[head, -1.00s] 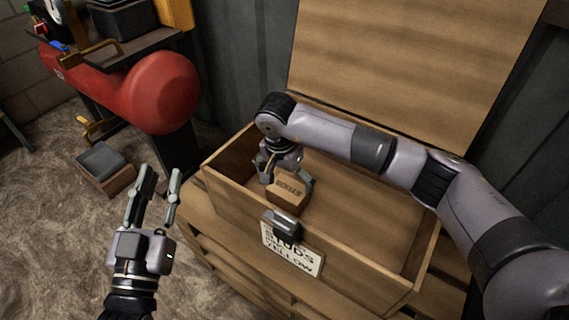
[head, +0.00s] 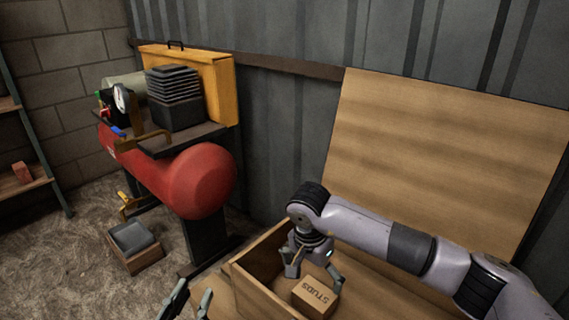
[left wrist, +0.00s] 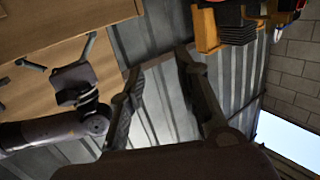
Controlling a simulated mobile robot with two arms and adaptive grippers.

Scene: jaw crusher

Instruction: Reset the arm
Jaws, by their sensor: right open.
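My right arm reaches in from the right in the head view. Its right gripper (head: 313,274) is open, pointing down inside the wooden crate (head: 262,291), with its fingers at the far side of a small cardboard box marked STUDS (head: 316,296). I cannot tell whether they touch the box. My left gripper (head: 190,301) is at the bottom edge, left of the crate, mostly cut off. Its fingers are apart and empty in the left wrist view (left wrist: 161,80). The right arm also shows at the left of that view.
A red tank machine (head: 200,182) with a black stack (head: 175,95) and yellow panel stands to the left. A small open box (head: 133,245) lies on the floor. A shelf is far left.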

